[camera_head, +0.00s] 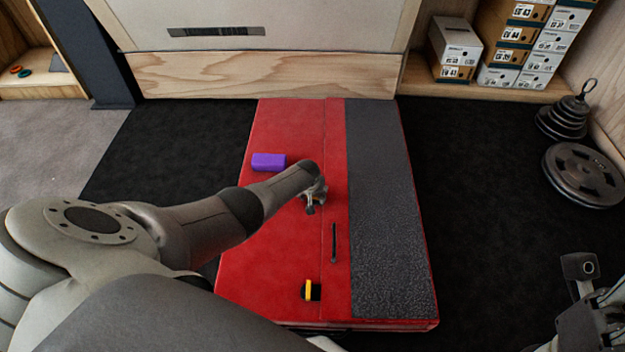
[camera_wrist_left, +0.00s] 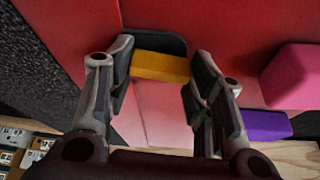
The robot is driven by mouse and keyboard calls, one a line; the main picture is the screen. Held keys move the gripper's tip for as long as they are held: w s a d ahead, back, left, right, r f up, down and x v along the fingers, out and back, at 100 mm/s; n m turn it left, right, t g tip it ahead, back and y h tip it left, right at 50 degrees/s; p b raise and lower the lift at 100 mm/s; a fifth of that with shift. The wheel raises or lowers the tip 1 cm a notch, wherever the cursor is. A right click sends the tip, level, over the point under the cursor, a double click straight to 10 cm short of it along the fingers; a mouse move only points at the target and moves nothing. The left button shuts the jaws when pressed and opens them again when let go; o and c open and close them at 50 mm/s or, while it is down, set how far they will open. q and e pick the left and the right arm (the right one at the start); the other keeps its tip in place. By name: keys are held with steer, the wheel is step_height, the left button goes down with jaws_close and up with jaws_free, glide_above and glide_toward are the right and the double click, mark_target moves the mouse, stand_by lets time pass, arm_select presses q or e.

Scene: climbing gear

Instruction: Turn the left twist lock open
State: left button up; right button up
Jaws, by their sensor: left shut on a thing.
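A yellow twist lock (camera_wrist_left: 160,67) with a dark base sits on the red mat (camera_head: 275,125) and shows between the fingers of my left gripper (camera_wrist_left: 160,95) in the left wrist view. The gripper is shut on it. In the head view my left gripper (camera_head: 313,200) is over the middle of the mat and hides this lock. A second yellow-and-black twist lock (camera_head: 312,290) lies at the mat's near end, clear of the gripper. My right gripper (camera_head: 590,290) is partly seen at the lower right, away from the mat; its opening is unclear.
A purple block (camera_head: 268,162) lies on the mat, and a pink block (camera_wrist_left: 292,75) shows near it in the wrist view. A black handle (camera_head: 333,242) is by the grey strip (camera_head: 385,200). Shoe boxes (camera_head: 515,35) and weight plates (camera_head: 585,175) stand at the right.

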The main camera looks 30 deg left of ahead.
arm_select(q)
steer(key=shift+w+r+n+y, duration=0.1)
steer(key=shift+n+y, duration=0.3)
steer(key=shift+n, duration=0.5)
steer(key=o, duration=1)
steer(key=shift+v, duration=6)
steer(key=shift+w+d, duration=0.1)
